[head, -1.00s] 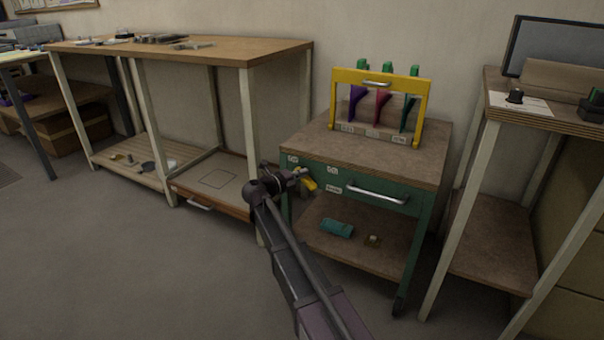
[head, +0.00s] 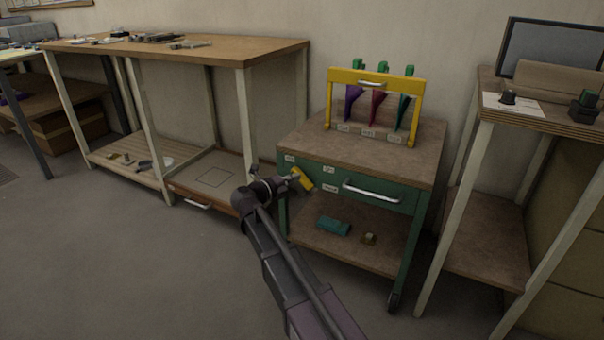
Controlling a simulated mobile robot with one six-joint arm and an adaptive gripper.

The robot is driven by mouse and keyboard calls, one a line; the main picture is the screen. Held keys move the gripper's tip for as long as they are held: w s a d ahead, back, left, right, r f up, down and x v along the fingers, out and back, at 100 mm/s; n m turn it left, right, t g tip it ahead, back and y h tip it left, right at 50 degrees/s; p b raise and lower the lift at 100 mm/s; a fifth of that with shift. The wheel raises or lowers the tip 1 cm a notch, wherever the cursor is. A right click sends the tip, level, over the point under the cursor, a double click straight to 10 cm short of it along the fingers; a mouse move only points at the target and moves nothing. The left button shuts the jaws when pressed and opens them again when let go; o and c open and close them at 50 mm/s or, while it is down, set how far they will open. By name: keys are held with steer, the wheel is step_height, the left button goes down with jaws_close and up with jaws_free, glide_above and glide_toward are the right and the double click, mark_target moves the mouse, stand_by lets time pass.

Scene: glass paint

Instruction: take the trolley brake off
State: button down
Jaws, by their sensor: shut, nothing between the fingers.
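The trolley (head: 421,160) is a green cart with a brown top, a front drawer with a silver handle, and a lower shelf. A yellow lever (head: 303,180), apparently the brake, sits on the left of its front face and slants down to the right. My gripper (head: 291,179) is shut and empty, just left of the lever. From this view I cannot tell whether the fingertips touch it. My wrist and arm hide part of the trolley's left front leg and the floor there.
A yellow-framed rack (head: 375,77) with coloured pieces stands on the trolley top. A teal item (head: 333,226) and a small block (head: 369,239) lie on its lower shelf. A workbench (head: 185,48) stands left, a side table (head: 545,121) close right. Floor in front is open.

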steer(key=shift+s+a+f+b, duration=0.2)
steer(key=shift+s+a+f, duration=0.1)
steer(key=shift+s+a, duration=0.45)
steer(key=shift+s+a+f+b, duration=0.2)
steer(key=shift+s+a+f, duration=0.05)
steer(key=shift+s+a, duration=0.45)
